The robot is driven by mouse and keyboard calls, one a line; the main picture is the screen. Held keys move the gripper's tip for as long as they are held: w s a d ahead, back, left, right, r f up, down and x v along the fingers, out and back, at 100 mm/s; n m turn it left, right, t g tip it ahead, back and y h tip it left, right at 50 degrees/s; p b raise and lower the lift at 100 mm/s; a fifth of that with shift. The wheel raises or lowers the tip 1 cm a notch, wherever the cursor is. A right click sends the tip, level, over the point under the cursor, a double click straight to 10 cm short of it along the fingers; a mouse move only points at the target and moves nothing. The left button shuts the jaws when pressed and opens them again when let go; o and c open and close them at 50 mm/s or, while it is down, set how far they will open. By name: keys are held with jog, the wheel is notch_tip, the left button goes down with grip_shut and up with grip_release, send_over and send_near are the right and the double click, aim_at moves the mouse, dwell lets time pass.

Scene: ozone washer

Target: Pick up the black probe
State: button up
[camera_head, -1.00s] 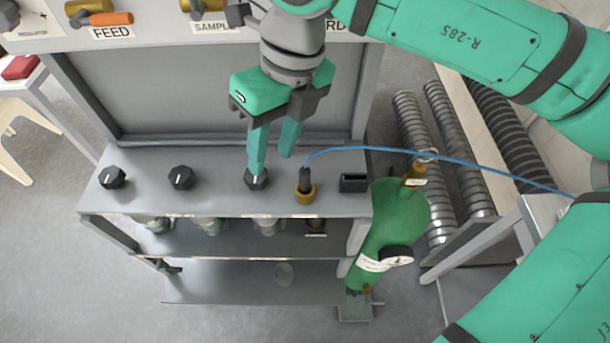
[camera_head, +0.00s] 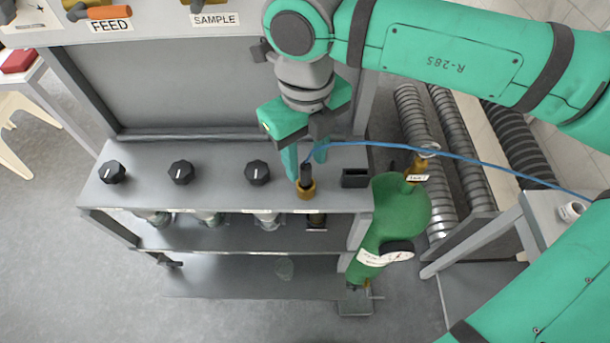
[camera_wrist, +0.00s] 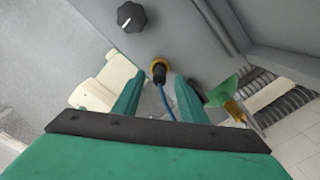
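The black probe (camera_head: 306,174) stands upright in a brass-coloured collar (camera_head: 306,190) on the grey shelf top, with a blue cable (camera_head: 440,152) running from its top to the right. My gripper (camera_head: 305,168) is just above and around the probe's upper part in the head view, with its teal fingers apart. In the wrist view the probe (camera_wrist: 159,75) shows beyond and between the two open fingertips (camera_wrist: 157,88). I cannot tell whether either finger touches it.
Several black knobs (camera_head: 258,172) stand in a row left of the probe. A black slotted block (camera_head: 355,178) is close on its right. A green gas cylinder (camera_head: 398,215) with a gauge stands past the shelf's right end. A grey back panel (camera_head: 215,90) rises behind.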

aim_at(306, 179)
jog(key=shift+f, duration=2)
jog(key=shift+c, duration=0.5)
grip_shut()
jog(key=shift+r, duration=0.1)
